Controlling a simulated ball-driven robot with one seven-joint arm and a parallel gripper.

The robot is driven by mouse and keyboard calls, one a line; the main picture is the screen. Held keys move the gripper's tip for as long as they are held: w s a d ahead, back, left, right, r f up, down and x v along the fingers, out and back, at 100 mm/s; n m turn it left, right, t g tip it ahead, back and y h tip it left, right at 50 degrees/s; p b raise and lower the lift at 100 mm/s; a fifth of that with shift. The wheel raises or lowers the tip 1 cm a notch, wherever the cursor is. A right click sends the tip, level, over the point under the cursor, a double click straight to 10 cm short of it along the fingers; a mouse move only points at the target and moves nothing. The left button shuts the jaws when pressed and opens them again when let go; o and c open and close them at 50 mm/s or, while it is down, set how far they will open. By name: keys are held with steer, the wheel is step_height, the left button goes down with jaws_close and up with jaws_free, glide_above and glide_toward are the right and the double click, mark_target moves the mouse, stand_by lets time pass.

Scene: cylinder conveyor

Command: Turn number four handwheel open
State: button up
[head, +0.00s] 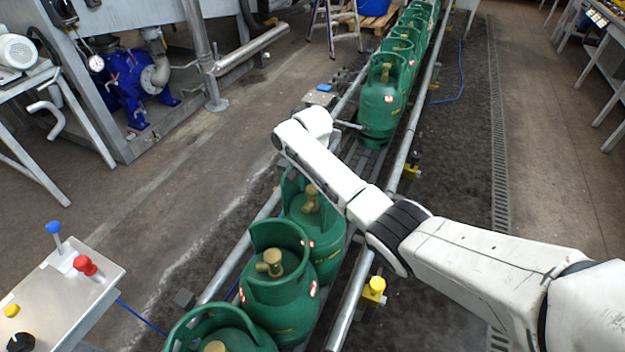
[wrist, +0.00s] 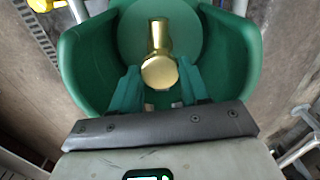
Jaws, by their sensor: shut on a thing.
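In the wrist view a brass handwheel (wrist: 159,73) sits on a valve on top of a green cylinder (wrist: 85,60), inside its open-sided collar. My gripper (wrist: 160,82) reaches in through the collar's open side. Its two green fingers are shut on the handwheel, one on each side. In the head view green cylinders stand upright in a row on the conveyor. My white arm crosses over the row and partly covers one cylinder (head: 325,249); my fingers are hidden there. I cannot read any number that marks which handwheel is four.
More cylinders stand in front (head: 280,300) and behind (head: 383,112) along the conveyor, between metal rails (head: 350,305). A yellow knob (head: 375,288) sits beside the right rail. A control box (head: 70,290) with a blue lever and red button stands at the lower left. The floor beyond the right rail is mostly clear.

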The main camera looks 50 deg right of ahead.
steer(key=n+p, duration=0.1)
steer(key=n, duration=0.3)
steer(key=shift+n, duration=0.3)
steer(key=n+p, duration=0.1)
steer(key=n, duration=0.9)
steer(key=shift+n+p, duration=0.3)
steer(key=shift+n, duration=1.9)
steer(key=shift+r, duration=0.1)
steer(key=shift+w, duration=0.1)
steer(key=o, duration=1.1)
steer(key=shift+c, duration=0.2)
